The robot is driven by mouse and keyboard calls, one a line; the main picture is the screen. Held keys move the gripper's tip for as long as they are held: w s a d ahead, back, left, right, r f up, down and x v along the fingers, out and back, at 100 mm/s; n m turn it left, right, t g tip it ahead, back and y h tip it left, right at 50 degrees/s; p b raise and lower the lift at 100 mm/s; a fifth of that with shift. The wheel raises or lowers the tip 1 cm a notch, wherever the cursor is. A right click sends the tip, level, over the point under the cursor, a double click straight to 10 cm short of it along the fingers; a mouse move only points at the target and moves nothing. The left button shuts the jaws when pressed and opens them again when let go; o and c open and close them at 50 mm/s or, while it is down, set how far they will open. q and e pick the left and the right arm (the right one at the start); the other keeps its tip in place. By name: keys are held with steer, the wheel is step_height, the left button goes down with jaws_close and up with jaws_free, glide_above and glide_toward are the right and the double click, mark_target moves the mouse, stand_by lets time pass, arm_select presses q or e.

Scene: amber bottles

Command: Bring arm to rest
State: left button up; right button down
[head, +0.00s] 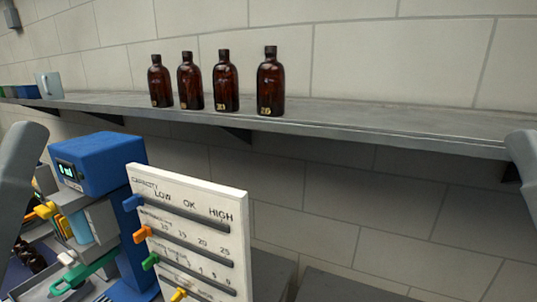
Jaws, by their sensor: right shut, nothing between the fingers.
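Rounded grey parts of my arms show at the two side edges of the head view, the left one slanting down along the left edge and the right one cut off by the right edge. No gripper fingers can be made out on either side. Neither arm part visibly touches anything. Several amber bottles with dark caps stand upright in a row on the grey shelf (400,119); the rightmost bottle (270,85) and the leftmost bottle (159,84) have small labels low on their fronts.
A white capacity board (240,240) with coloured sliders stands below the shelf. Left of it are a blue device (105,160) with a small display and a green-handled item (85,273). A pale mug (50,87) stands on the shelf's left. The shelf's right stretch is bare.

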arm_select(q)
step_height(320, 180, up, 22)
steer(key=p, duration=2.3)
steer(key=shift+w, duration=0.35)
steer(key=shift+r, duration=0.15)
